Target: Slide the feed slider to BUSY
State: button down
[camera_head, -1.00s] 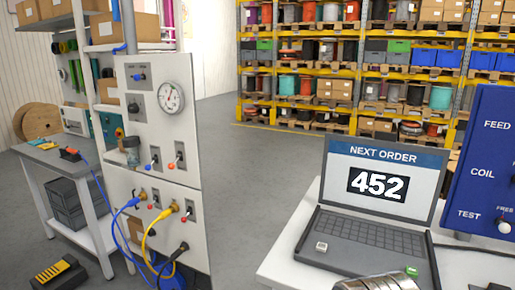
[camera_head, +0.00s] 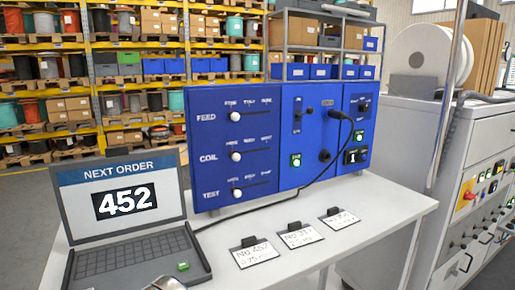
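A blue control panel (camera_head: 283,140) stands upright on the white table (camera_head: 375,208). Its left part has three horizontal slider rows marked FEED, COIL and TEST. The feed slider's white knob (camera_head: 235,116) is at the left end of the top slot, under the leftmost of three labels. The small labels are too blurred to read surely, so I cannot pick out BUSY. The coil knob (camera_head: 236,156) and test knob (camera_head: 236,193) are also at the left ends. My gripper is not clearly in view; only a grey metallic piece shows at the bottom edge.
A laptop (camera_head: 125,220) reading NEXT ORDER 452 stands at the table's left. Several cards with black clips (camera_head: 255,253) lie before the panel. A black cable (camera_head: 300,193) runs from the panel across the table. A grey cabinet (camera_head: 405,150) stands at right.

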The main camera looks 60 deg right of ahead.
aim_at(235, 117)
jog(key=z, duration=1.6)
